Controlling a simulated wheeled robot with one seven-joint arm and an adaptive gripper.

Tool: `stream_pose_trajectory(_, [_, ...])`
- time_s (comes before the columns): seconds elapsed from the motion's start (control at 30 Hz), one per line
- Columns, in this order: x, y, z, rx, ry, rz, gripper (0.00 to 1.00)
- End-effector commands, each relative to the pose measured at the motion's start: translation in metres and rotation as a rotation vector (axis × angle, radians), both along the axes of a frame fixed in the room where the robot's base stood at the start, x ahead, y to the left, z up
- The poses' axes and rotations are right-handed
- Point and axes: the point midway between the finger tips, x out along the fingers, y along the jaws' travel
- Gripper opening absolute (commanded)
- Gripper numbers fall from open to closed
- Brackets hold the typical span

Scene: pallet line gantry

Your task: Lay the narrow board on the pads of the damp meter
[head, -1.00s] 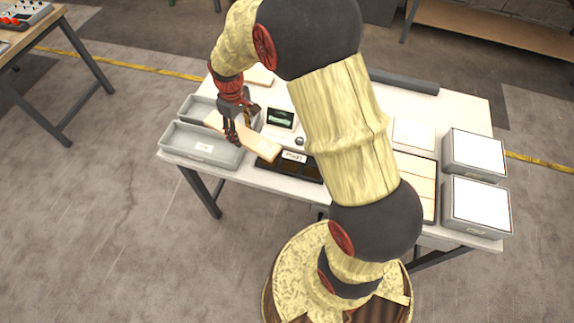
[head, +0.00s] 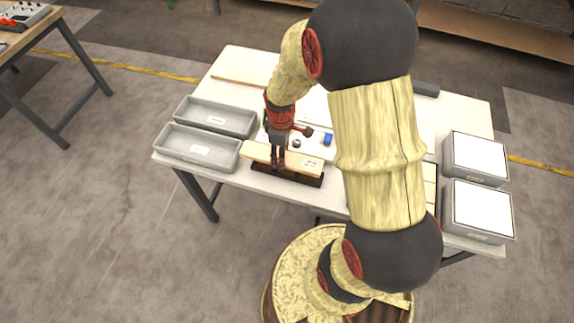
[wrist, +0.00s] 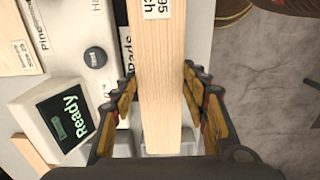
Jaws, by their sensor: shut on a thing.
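The narrow board (head: 300,162) is pale wood with a white label near one end. My gripper (head: 278,163) is shut on it; in the wrist view the board (wrist: 163,105) runs lengthwise between the two fingers. The damp meter's dark pad strip (head: 287,178) lies directly below the board at the table's front edge. I cannot tell whether the board touches the pads, which it largely hides. The meter's screen (wrist: 66,115) reads "Ready" in the wrist view, beside a dark round knob (wrist: 95,57).
Two grey bins (head: 178,157) stand left of the meter. Two grey boxes with white tops (head: 482,207) stand at the right. Another board (head: 238,77) lies at the back left. A blue object (head: 327,139) lies behind the held board. My arm hides the table's middle right.

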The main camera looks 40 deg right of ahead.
Motion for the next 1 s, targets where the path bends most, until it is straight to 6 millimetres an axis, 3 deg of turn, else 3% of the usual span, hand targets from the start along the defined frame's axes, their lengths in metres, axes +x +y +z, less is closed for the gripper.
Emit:
stream_pose_trajectory(0.27, [-0.011,-0.008,-0.016,0.000,0.000,-0.001,0.15])
stream_pose_trajectory(0.5, [-0.014,-0.010,-0.049,0.000,0.000,0.000,0.15])
stream_pose_trajectory(0.9, [-0.013,-0.010,-0.053,0.000,-0.001,0.000,0.15])
stream_pose_trajectory(0.93, [-0.013,-0.010,-0.053,-0.001,-0.001,0.000,0.45])
stream_pose_trajectory(1.0, [-0.013,-0.010,-0.053,0.000,-0.001,0.000,0.49])
